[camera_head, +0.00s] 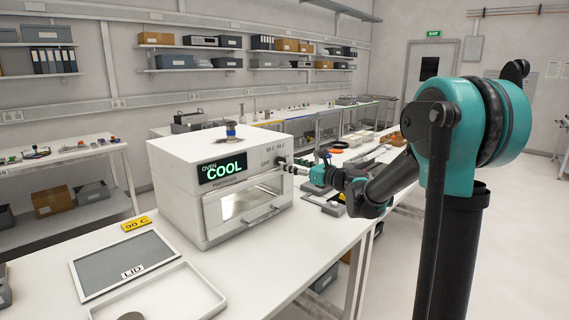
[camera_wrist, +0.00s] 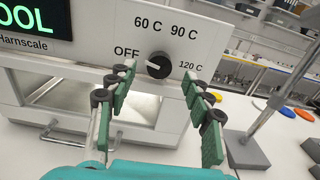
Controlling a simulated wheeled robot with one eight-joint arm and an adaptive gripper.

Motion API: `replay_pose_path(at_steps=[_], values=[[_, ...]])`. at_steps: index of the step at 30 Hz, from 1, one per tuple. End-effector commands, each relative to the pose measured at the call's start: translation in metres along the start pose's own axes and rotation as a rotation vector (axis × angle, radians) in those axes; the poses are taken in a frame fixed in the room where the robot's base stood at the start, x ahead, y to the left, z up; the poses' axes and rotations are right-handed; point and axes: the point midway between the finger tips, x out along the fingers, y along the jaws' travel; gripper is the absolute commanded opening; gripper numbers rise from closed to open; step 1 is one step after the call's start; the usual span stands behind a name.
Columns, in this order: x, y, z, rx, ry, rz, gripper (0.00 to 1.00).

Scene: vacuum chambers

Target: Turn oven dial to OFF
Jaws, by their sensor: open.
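The white oven (camera_head: 220,190) stands on the table with a lit display reading COOL (camera_head: 222,168). Its round black dial (camera_wrist: 159,65) is on the front panel, with OFF, 60 C, 90 C and 120 C printed around it. A white mark on the dial points left, toward the OFF side. My gripper (camera_wrist: 158,76) is open, its green fingers on either side of the dial with visible gaps.
The oven door handle (camera_head: 261,215) sticks out below the dial. A lid panel (camera_head: 125,264), a yellow 90 C tag (camera_head: 136,223) and a white tray (camera_head: 160,297) lie in front. A grey stand (camera_wrist: 246,150) stands right of my gripper in the wrist view.

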Motion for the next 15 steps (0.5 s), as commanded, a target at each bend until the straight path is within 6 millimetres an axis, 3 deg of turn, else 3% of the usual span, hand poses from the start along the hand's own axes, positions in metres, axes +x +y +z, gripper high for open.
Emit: replay_pose_path(at_steps=[6, 15], values=[[0.033, 0.0, 0.0, 0.0, 0.0, 0.0, 0.51], [0.046, 0.0, 0.0, 0.0, 0.0, -0.001, 0.51]])
